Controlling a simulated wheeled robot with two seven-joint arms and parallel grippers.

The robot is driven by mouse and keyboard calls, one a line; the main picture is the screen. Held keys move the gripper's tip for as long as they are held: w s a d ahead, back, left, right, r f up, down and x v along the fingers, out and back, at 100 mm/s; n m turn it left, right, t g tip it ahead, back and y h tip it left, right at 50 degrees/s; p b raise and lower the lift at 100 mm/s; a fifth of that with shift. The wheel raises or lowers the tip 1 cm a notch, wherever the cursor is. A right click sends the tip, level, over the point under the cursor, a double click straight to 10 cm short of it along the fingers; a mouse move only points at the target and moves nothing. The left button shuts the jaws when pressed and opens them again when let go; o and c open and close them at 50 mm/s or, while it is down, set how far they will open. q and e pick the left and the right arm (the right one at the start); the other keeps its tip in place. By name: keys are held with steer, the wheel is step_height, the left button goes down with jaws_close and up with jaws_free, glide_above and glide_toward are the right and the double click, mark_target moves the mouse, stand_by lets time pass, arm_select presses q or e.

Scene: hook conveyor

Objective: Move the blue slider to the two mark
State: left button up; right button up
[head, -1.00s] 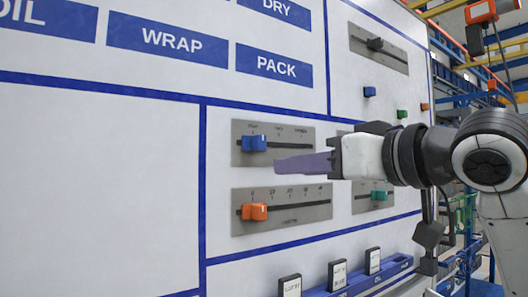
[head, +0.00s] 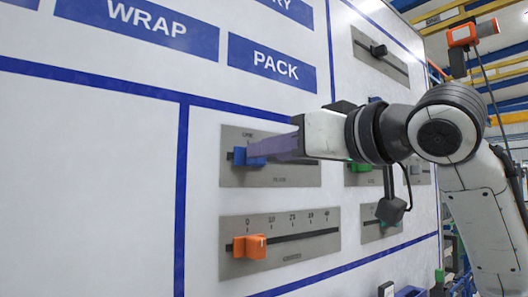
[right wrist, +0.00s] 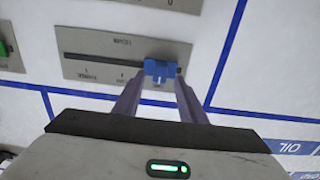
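The blue slider (head: 246,157) is at the left end of the slot in a grey plate (head: 240,178) on the white wall panel; it also shows in the right wrist view (right wrist: 160,70). My right gripper (head: 262,148) is in front of it, its purplish fingers reaching the knob. In the right wrist view my fingers (right wrist: 160,84) stand apart, one on each side of the knob, with narrow gaps. The plate's small labels are partly hidden by my fingers and too blurred to read. My left gripper is out of view.
An orange slider (head: 250,246) sits near the left end of the scaled plate just below. A black slider (head: 379,50) is on a plate at upper right. A green knob (head: 360,167) shows partly behind my right arm. The panel left of the plates is bare.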

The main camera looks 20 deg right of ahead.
steer(key=x, duration=0.3)
steer(key=shift+w+a, duration=0.1)
steer(key=shift+w, duration=0.05)
steer(key=shift+c, duration=0.3)
jaws_close()
